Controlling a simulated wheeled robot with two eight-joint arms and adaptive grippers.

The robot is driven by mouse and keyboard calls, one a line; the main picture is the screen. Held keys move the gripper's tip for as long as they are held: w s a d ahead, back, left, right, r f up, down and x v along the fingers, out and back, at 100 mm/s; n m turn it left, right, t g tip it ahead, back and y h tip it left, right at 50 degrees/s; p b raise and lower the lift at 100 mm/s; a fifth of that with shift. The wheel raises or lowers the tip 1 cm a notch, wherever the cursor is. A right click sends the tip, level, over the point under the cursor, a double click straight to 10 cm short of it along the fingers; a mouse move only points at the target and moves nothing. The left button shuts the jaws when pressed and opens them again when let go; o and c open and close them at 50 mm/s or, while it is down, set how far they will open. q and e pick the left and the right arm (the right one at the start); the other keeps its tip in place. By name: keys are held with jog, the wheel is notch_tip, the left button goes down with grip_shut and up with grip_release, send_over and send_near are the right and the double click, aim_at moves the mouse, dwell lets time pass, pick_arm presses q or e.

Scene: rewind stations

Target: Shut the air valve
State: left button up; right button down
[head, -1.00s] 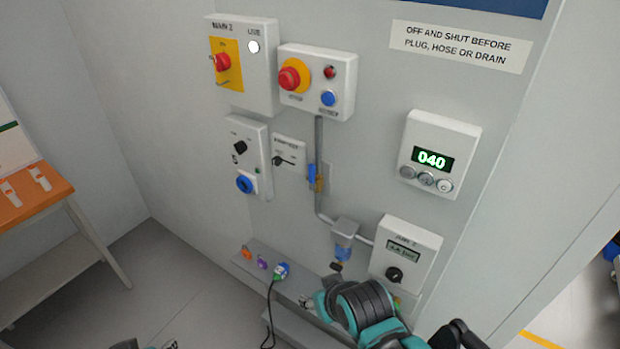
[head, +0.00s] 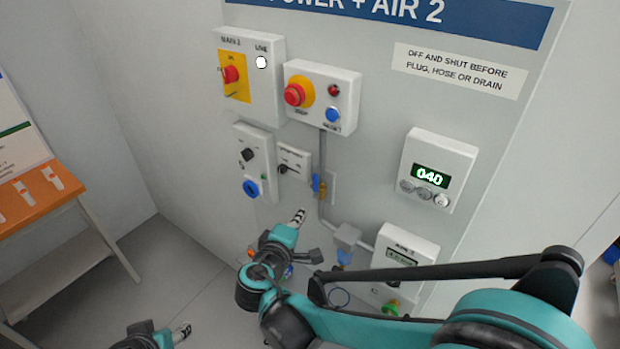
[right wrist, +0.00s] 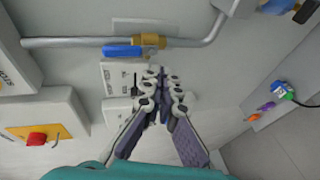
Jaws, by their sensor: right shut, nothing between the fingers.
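The air valve has a brass body (head: 323,190) and a blue lever (head: 316,184) on the grey pipe of the wall panel. In the right wrist view the blue lever (right wrist: 124,51) lies along the pipe, left of the brass body (right wrist: 149,42). My right gripper (head: 299,215) is below and slightly left of the valve, pointing up toward the wall. In the right wrist view the right gripper (right wrist: 161,72) is shut and empty, its tips just below the brass body in the picture, apart from it. My left gripper (head: 182,332) is low at the left, its jaws too small to judge.
A small lever box (head: 295,160) is left of the valve, with a switch box (head: 254,155) further left. An emergency stop box (head: 335,90) is above. A display (head: 433,176) reads 040. The AIR 2 box (head: 405,243) is partly hidden by my right arm. An orange-topped table (head: 38,205) stands left.

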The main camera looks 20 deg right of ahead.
aim_at(316, 187)
jog(key=w+a+r+n+t+h, duration=0.1)
jog(key=a+r+n+t, duration=0.1)
jog(key=a+r, duration=0.2)
jog(key=shift+w+a+t+p, duration=0.35)
jog(key=shift+a+t+p, duration=0.05)
jog(key=b+x, duration=0.2)
jog(key=x, duration=0.8)
jog(key=shift+w+d+f, duration=0.1)
jog(key=shift+w+d, duration=0.05)
jog(key=shift+d, duration=0.05)
jog(key=s+d, duration=0.2)
jog(key=s, duration=0.1)
jog(key=shift+s, duration=0.25)
